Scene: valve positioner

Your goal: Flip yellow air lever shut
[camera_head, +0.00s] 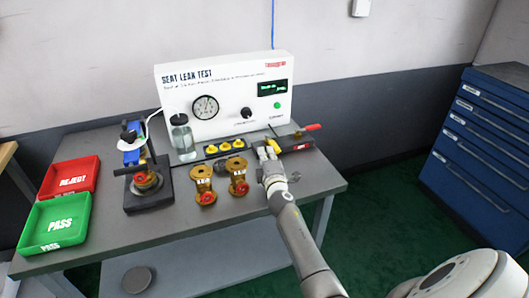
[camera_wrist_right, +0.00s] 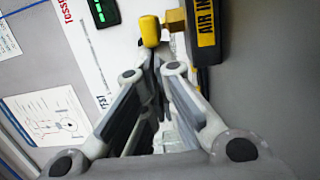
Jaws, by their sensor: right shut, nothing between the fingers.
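The yellow air lever shows in the right wrist view as a rounded yellow handle (camera_wrist_right: 150,30) beside a brass fitting (camera_wrist_right: 174,20) on the black AIR IN block (camera_wrist_right: 204,28). In the head view, the block (camera_head: 297,144) sits at the bench's back right, and my gripper partly hides the lever area. My right gripper (camera_head: 266,150) is at the block's left end. Its fingers are shut and empty, with the tips (camera_wrist_right: 156,62) close to the yellow handle. I cannot tell whether they touch it. My left gripper is out of view.
A red handle (camera_head: 313,127) sticks out right of the block. The white seat leak test panel (camera_head: 230,95) stands behind. Two brass valves (camera_head: 203,187) (camera_head: 238,178) and a black clamp stand (camera_head: 150,194) are to the left, with red (camera_head: 68,178) and green (camera_head: 55,222) trays beyond.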

